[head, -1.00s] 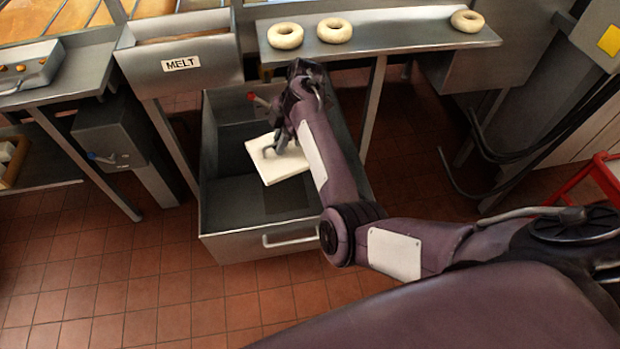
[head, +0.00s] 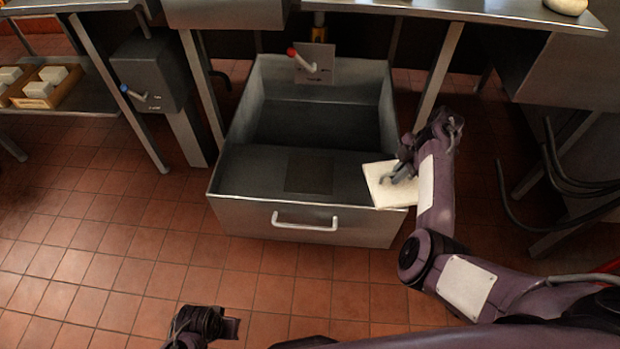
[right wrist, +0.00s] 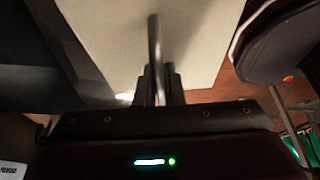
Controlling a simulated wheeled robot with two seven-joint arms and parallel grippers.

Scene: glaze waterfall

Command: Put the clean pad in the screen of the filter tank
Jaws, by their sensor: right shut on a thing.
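My right gripper (head: 402,174) is shut on the grey handle of a pale, square pad (head: 388,196). The pad looks clean and is held over the right wall of the grey metal filter tank (head: 250,212), near its front corner. In the right wrist view the jaws (right wrist: 160,88) grip the upright handle, with the pale pad (right wrist: 110,35) behind. A dark square, apparently the screen (head: 309,173), lies in the front part of the tank and looks uncovered. My left gripper (head: 205,325) shows at the bottom edge; its jaws are unclear.
A red-tipped lever (head: 301,60) stands at the tank's back wall. A white handle (head: 304,222) is on its front. A blue-levered box (head: 150,80) stands to the left, with a wooden tray (head: 46,101) of white blocks beyond. Table legs flank the tank. Front floor is clear.

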